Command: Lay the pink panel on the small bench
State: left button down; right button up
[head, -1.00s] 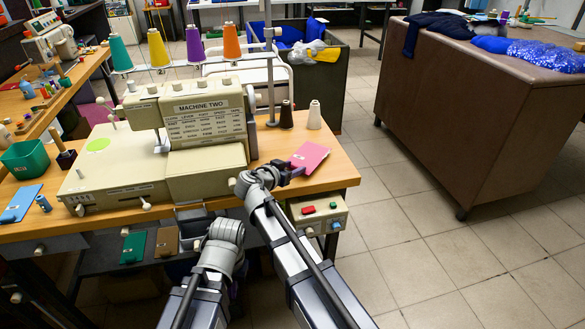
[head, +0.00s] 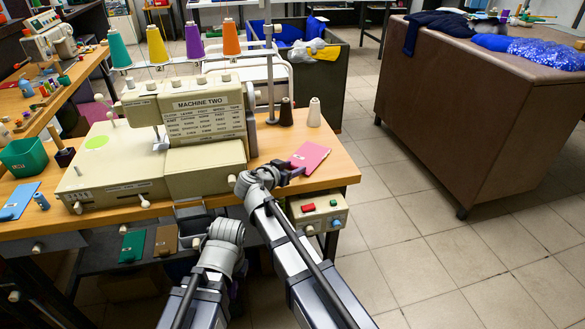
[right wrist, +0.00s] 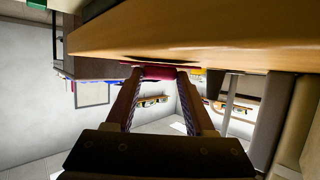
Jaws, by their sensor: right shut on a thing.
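The pink panel (head: 311,156) lies on the right end of the wooden sewing table, with a small pale mark near its near edge. My right gripper (head: 295,172) is shut on its near edge. In the right wrist view the fingertips (right wrist: 158,74) meet on a dark pink strip, just beside the wooden edge.
A sewing machine (head: 205,125) fills the table's middle. Two thread cones (head: 314,113) stand behind the panel. A control box (head: 318,212) hangs below the table's front right. A blue panel (head: 20,200) lies at left. A large brown cabinet (head: 480,120) stands right, with clear floor between.

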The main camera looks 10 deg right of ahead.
jog(key=shift+f, duration=0.3)
jog(key=o, duration=1.5)
jog(key=shift+c, duration=0.2)
jog(key=shift+r, duration=0.15)
jog(key=shift+s+a+r+p, duration=1.35)
jog(key=shift+s+r+p, duration=0.2)
jog(key=shift+r, duration=0.1)
jog(key=shift+s+a+r, duration=0.15)
jog(key=shift+a+r, duration=0.05)
jog(key=shift+a, duration=0.05)
jog(key=shift+s+a, duration=0.1)
jog(key=shift+a, duration=0.05)
